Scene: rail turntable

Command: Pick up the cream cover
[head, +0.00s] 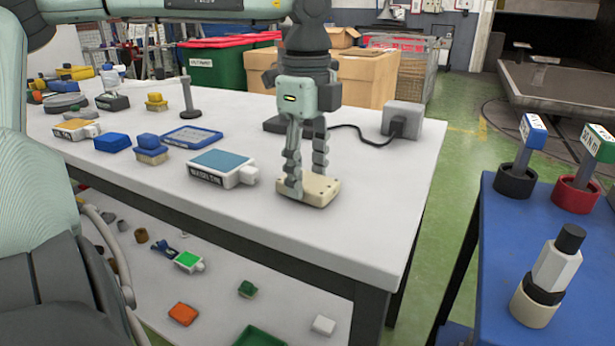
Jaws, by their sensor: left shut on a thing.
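The cream cover (318,192) is a small flat cream block near the front right edge of the white table. My left gripper (306,180) points down over it, with its two fingers at the cover's sides, and is shut on it. The cover looks to be at or very close to the tabletop; I cannot tell whether it is clear of it. My right gripper does not show.
On the white table (378,193), a blue-topped white device (222,167) lies left of the cover. A grey box (401,119) with a black cable stands behind right. A blue table (486,262) with upright tools is at right. A shelf with small parts lies below.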

